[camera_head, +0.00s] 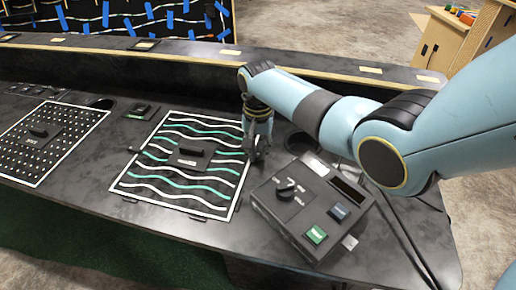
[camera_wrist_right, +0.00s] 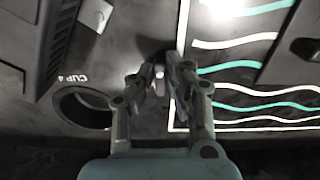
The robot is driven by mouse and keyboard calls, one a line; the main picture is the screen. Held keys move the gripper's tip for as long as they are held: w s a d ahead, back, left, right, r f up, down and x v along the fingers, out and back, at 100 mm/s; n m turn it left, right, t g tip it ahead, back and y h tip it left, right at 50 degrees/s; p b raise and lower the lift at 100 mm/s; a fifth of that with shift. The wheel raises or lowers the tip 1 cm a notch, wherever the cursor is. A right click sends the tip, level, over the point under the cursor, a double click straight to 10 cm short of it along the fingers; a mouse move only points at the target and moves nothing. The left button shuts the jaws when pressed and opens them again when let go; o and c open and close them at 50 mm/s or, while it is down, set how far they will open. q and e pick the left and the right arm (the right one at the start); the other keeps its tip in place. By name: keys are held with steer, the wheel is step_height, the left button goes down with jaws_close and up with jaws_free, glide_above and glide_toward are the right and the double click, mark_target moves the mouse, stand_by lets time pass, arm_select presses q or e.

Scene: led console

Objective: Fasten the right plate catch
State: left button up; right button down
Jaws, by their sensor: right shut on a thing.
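The plate with white and green wavy lines (camera_head: 143,190) lies on the dark console, with a black handle block (camera_head: 190,153) at its middle. It also shows at the right of the right wrist view (camera_wrist_right: 235,42). My right gripper (camera_head: 257,152) is down at the plate's right edge. In the right wrist view its fingers (camera_wrist_right: 161,76) are closed around a small part beside the white border. I take this to be the right plate catch (camera_wrist_right: 159,72); the fingers mostly hide it, so its position cannot be told. My left gripper is not in view.
A control box (camera_head: 312,207) with a knob and green and blue buttons stands right of the gripper. A round recess marked CUP 4 (camera_wrist_right: 84,106) lies close to the fingers. A dotted plate (camera_head: 40,142) is at the left. A raised ledge (camera_head: 180,52) runs behind.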

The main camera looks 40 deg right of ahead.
steer(key=n+p, duration=0.2)
steer(key=n, duration=0.1)
steer(key=shift+r+n, duration=0.15)
steer(key=shift+n, duration=0.25)
steer(key=n+p, duration=0.2)
steer(key=n, duration=0.7)
steer(key=shift+n+p, duration=0.35)
steer(key=shift+n, duration=1.85)
steer(key=c, duration=1.3)
jaws_free()
steer(key=shift+c, duration=0.2)
